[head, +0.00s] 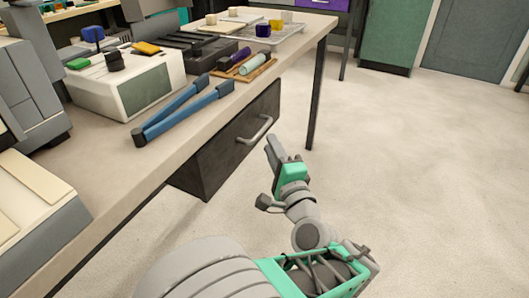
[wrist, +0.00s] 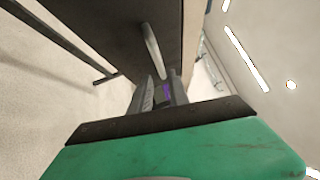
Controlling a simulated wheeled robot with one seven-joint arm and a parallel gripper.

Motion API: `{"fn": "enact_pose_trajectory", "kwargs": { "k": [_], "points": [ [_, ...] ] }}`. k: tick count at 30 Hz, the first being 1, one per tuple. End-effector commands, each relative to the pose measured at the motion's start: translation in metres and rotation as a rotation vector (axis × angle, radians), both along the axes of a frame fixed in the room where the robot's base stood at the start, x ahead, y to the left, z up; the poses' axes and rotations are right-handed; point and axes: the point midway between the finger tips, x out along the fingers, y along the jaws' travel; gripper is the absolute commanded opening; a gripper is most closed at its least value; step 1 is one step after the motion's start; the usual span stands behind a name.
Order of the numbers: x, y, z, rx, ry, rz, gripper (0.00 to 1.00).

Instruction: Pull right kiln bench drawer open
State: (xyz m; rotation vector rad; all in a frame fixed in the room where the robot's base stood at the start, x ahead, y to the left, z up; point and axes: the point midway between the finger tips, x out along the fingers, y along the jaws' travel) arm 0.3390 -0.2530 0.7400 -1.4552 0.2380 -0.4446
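The kiln bench drawer (head: 228,156) is a dark box under the pale benchtop. Its front looks closed and carries a silver bar handle (head: 262,130). In the wrist view the drawer front (wrist: 110,28) fills the upper middle, with the handle (wrist: 153,50) standing out from it just ahead of the fingers. My gripper (head: 275,146) is just right of and below the handle in the head view. In the wrist view my gripper (wrist: 162,88) shows two grey fingers apart with a gap between them. The handle's near end is close to the fingertips; contact cannot be told.
The bench (head: 110,190) holds blue-handled tongs (head: 185,108), a white box (head: 125,85) and a wooden tray with rods (head: 245,70). A dark bench leg (head: 317,95) stands right of the drawer. The pale floor (head: 430,180) at the right is clear.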

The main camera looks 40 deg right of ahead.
Motion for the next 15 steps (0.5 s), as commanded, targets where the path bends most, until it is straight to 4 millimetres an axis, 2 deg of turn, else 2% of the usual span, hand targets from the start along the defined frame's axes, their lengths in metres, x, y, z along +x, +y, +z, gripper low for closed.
{"fn": "enact_pose_trajectory", "kwargs": {
  "k": [1, 5, 15],
  "points": [
    [-0.002, 0.001, -0.004, 0.008, -0.019, -0.003, 0.22],
    [0.004, 0.001, 0.004, 0.015, -0.033, 0.002, 0.22],
    [0.049, -0.019, 0.007, 0.01, -0.027, 0.006, 0.22]
  ]
}}
